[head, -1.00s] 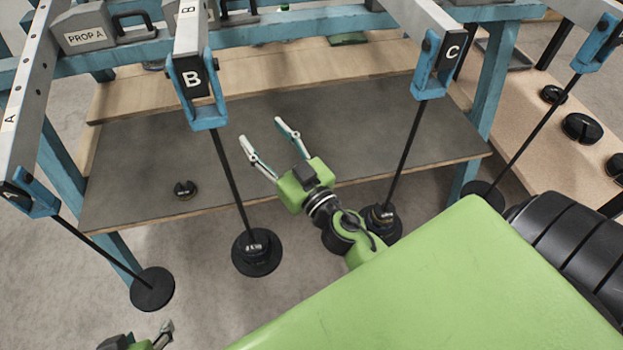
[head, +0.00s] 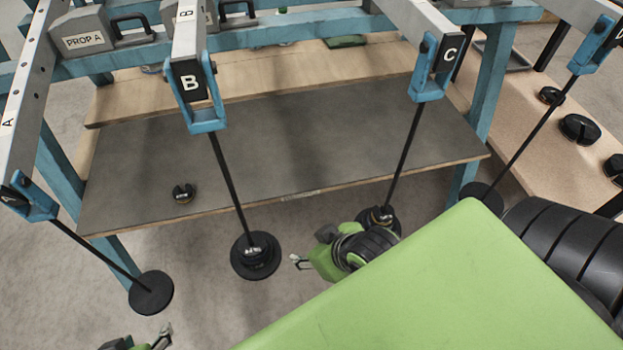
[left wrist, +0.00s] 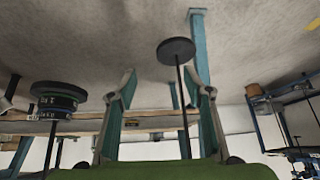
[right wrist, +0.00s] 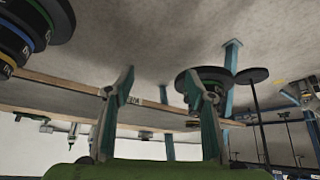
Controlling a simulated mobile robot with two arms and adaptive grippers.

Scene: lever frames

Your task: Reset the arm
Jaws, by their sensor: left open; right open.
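My right gripper (head: 300,262) is low in the head view, between the weights of levers B and C and in front of the grey-topped table. Its green body and black wrist show beside lever C's weights. In the right wrist view its two fingers (right wrist: 160,82) are apart with nothing held. My left gripper (head: 160,338) is at the bottom left edge of the head view, mostly cut off, below lever A's disc (head: 151,293). In the left wrist view its fingers (left wrist: 167,92) are apart and empty; a disc on a rod shows behind them.
Lever B's weight stack (head: 255,256) hangs left of my right gripper. Lever C's stack (head: 380,219) is just behind my right wrist. A small slotted weight (head: 183,193) sits on the grey tabletop (head: 330,135). More weights (head: 579,128) lie on the right-hand table.

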